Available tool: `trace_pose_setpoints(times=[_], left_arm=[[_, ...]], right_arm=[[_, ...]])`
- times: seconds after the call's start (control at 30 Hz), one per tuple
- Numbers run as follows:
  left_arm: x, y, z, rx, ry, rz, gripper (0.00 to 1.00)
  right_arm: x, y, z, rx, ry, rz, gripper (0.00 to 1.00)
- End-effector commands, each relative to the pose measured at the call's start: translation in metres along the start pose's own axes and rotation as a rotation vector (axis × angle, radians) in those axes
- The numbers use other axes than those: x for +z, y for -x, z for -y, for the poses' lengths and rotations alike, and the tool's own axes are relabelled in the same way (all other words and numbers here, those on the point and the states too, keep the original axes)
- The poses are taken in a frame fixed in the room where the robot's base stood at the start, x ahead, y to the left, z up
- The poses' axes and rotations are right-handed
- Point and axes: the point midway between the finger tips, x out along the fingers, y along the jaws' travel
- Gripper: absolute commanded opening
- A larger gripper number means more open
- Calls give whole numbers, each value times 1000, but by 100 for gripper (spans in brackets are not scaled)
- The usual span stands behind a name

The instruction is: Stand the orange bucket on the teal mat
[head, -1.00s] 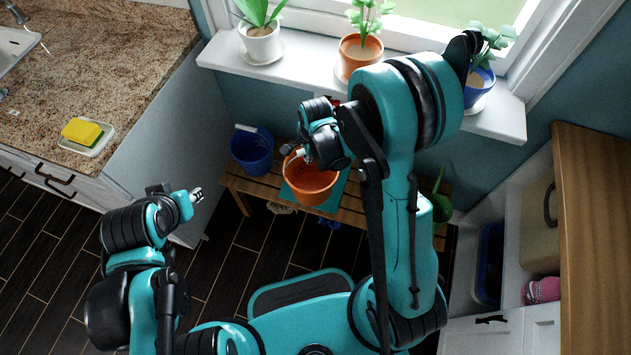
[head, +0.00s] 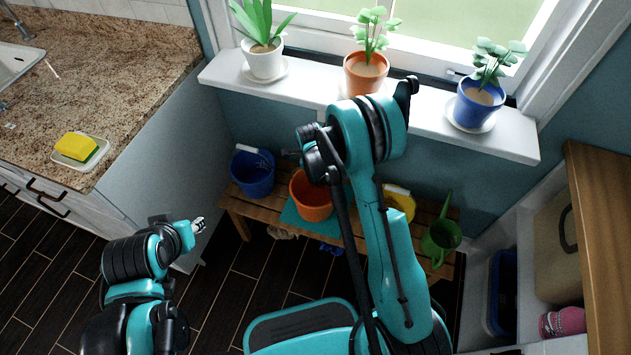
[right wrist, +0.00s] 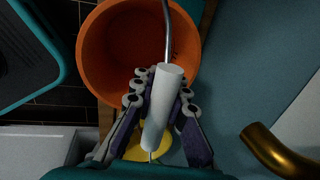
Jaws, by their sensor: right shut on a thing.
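The orange bucket (head: 312,198) is upright over the teal mat (head: 299,228) on the wooden bench; I cannot tell for sure whether its base touches the mat. In the right wrist view the bucket (right wrist: 112,50) shows its open mouth, with the handle raised. My right gripper (right wrist: 157,88) is shut on the white grip (right wrist: 163,105) of that handle. In the head view my right arm hides most of this gripper and part of the bucket's right side. My left gripper (head: 198,225) is empty, left of the bench; its fingers are too small to judge.
A blue bucket (head: 252,175) stands left on the bench (head: 235,204). A yellow bucket (head: 401,203) and a green watering can (head: 441,238) stand to the right. The windowsill (head: 325,98) with potted plants juts out above the bench.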

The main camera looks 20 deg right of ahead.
Motion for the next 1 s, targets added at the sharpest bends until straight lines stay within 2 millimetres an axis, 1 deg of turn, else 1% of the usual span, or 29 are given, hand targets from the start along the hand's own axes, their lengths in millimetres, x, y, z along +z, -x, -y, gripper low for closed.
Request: trace_pose_setpoints(times=[0.03, 0.17, 0.27, 0.4, 0.47, 0.8, 0.83, 0.87, 0.9, 0.93, 1.0], left_arm=[[2, -3, 0, 0, 0, 0, 34], [3, -5, 0, 0, 0, 0, 34], [6, -9, 0, 0, 0, 0, 34], [14, -19, 0, 0, 0, 0, 34], [16, -22, 0, 0, 0, 0, 34], [14, -20, 0, 0, 0, 0, 34], [14, -20, 0, 0, 0, 0, 34], [14, -20, 0, 0, 0, 0, 34], [14, -20, 0, 0, 0, 0, 34], [14, -20, 0, 0, 0, 0, 34], [14, -20, 0, 0, 0, 0, 34]], right_arm=[[-1, -7, 5, 0, -2, 0, 0], [-1, -12, 11, 0, 1, 0, 0], [-1, -20, 10, 0, 1, 0, 0], [-2, -43, 5, 0, 1, 0, 0], [-2, -50, 4, 0, 1, 0, 0], [-2, -51, 3, 0, 1, 0, 0], [-2, -51, 3, 0, 1, 0, 14], [-2, -51, 3, 0, 1, 0, 22], [-2, -51, 3, 0, 1, 0, 32], [-2, -51, 3, 0, 1, 0, 35], [-2, -51, 3, 0, 1, 0, 35]])
